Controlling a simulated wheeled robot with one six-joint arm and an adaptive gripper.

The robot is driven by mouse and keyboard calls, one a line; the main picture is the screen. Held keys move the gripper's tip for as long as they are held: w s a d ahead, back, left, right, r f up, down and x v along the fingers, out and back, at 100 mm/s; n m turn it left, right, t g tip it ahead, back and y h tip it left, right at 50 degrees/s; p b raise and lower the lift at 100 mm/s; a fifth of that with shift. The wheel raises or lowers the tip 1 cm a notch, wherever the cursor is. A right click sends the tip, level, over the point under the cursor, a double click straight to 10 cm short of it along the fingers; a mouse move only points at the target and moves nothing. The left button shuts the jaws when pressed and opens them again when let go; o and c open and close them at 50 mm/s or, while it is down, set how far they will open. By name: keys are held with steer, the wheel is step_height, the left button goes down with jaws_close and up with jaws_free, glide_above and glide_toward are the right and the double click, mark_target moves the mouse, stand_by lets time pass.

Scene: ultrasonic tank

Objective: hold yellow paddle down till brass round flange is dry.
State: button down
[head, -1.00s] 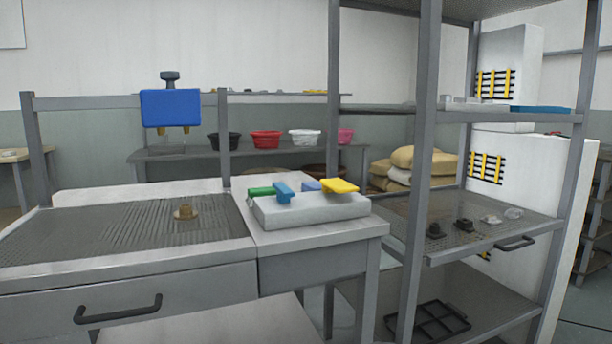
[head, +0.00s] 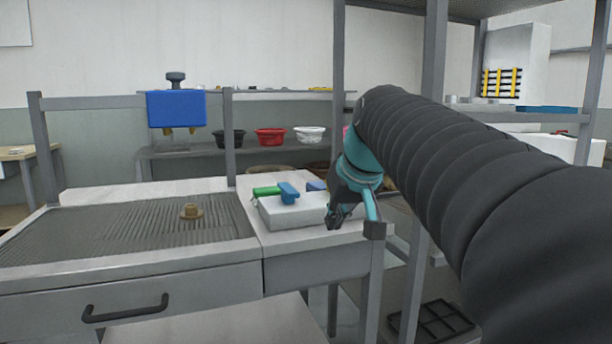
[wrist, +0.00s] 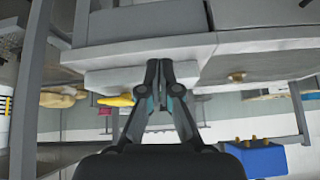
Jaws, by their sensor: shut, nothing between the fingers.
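The brass round flange (head: 191,211) sits on the ribbed grey drainboard at the left, below the blue unit (head: 176,108) with its brass nozzles. It also shows in the wrist view (wrist: 237,77); I cannot tell whether it is wet. The yellow paddle (wrist: 118,101) shows in the wrist view, left of my fingers, at the white block's edge. In the head view my arm hides it. My gripper (head: 334,221) is shut and empty at the right end of the white block (head: 290,212). I cannot tell whether it touches the paddle.
A green paddle (head: 266,191) and a blue paddle (head: 288,193) stand on the same block, near my gripper. Grey shelf posts (head: 431,170) rise close by my arm. Several bowls, one red (head: 270,137), stand on a back shelf. The drainboard around the flange is clear.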

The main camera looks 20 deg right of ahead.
steer(key=w+d+r+t, duration=0.1)
steer(key=w+d+r, duration=0.9)
steer(key=d+r, duration=0.2)
steer(key=shift+w+d+r+n+t+p, duration=0.25)
steer(key=shift+w+r+n+t+p, duration=0.05)
steer(key=shift+r+n+t+p, duration=0.15)
steer(key=b+x, duration=0.1)
steer(key=x, duration=0.9)
steer(key=shift+f, duration=0.1)
step_height(320, 180, down, 2)
steer(key=shift+s+f+b, duration=0.1)
steer(key=shift+f+b, duration=0.1)
steer(key=shift+b, duration=0.3)
steer(key=shift+f, duration=0.7)
